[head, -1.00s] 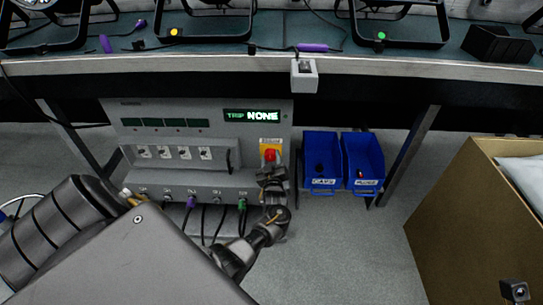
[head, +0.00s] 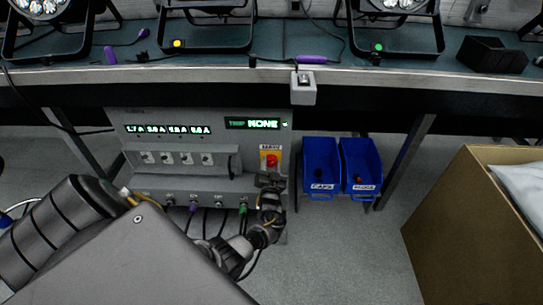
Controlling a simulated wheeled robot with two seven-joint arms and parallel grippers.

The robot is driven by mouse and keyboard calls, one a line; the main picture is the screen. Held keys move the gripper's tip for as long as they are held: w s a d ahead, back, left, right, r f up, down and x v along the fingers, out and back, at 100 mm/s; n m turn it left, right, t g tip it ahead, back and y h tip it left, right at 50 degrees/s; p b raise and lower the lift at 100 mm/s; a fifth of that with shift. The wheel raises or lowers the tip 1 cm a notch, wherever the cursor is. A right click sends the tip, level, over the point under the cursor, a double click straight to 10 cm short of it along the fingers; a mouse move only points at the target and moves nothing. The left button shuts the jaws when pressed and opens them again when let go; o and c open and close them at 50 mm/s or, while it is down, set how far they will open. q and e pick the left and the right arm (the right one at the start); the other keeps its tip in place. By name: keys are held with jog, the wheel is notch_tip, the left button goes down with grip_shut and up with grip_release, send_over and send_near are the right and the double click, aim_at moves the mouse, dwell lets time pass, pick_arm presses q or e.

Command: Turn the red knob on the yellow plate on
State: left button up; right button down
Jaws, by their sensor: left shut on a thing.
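The red knob (head: 270,160) sits on the yellow plate (head: 263,157) at the right of the grey panel (head: 220,187). The knob now looks like an upright red bar. My left gripper (head: 269,180) is at the lower edge of the plate, just below the knob, and is shut on it; its fingertips are small and partly hidden. The panel's displays (head: 168,130) show lit green readings, and the trip display (head: 252,124) reads NONE. My right gripper is not in view.
Two blue bins (head: 321,168) hang right of the panel. A cardboard box (head: 460,215) stands at the right. Plugs and cables hang below the panel. Floor between bins and box is clear.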

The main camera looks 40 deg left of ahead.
pick_arm(q)
jog(key=shift+w+r+m, duration=0.15)
jog(key=shift+r+m, duration=0.05)
jog(key=shift+m, duration=0.5)
jog(key=o, duration=1)
jog(key=shift+f, duration=0.1)
jog(key=shift+c, duration=0.2)
